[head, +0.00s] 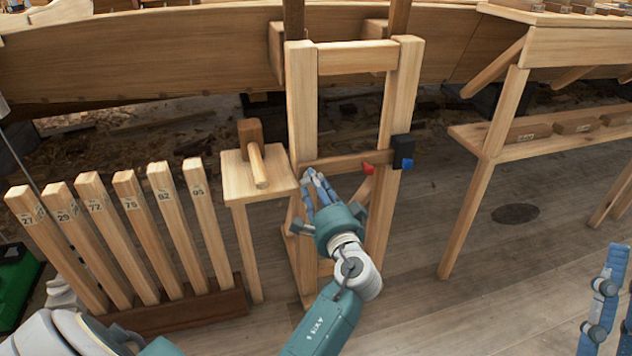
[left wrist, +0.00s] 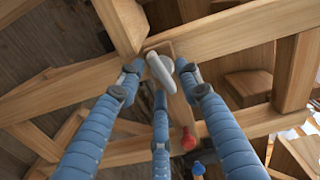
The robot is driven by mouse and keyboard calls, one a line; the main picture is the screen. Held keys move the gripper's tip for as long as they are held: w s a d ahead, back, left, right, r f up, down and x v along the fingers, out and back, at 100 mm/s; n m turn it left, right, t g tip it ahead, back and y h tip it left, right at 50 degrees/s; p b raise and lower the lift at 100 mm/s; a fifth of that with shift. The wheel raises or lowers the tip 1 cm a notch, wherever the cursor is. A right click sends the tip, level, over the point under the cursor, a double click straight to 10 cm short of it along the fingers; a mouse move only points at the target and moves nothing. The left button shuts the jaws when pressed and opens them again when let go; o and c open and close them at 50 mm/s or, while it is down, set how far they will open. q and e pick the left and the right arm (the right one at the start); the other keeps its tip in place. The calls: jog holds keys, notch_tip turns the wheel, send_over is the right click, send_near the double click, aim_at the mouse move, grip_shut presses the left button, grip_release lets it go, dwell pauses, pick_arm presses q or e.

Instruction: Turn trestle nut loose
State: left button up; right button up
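The trestle nut, a pale grey wing-shaped nut (left wrist: 160,70), sits on a wooden strip of the trestle in the left wrist view. My left gripper (head: 318,180) reaches up to the trestle's crossbar. In the left wrist view its three blue fingers (left wrist: 158,80) are spread around the nut, with gaps visible at the side fingertips. I cannot tell whether the lower finger touches it. Part of my right gripper (head: 603,300) shows at the right edge, away from the trestle.
A red knob (head: 368,168) and a black box (head: 403,151) with a blue knob (head: 407,163) are right of the left gripper. Numbered wooden stakes (head: 130,195) stand farther left. A shelved bench (head: 500,120) stands right.

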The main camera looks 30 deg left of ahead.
pick_arm(q)
notch_tip(320, 180, up, 10)
dwell(0.3)
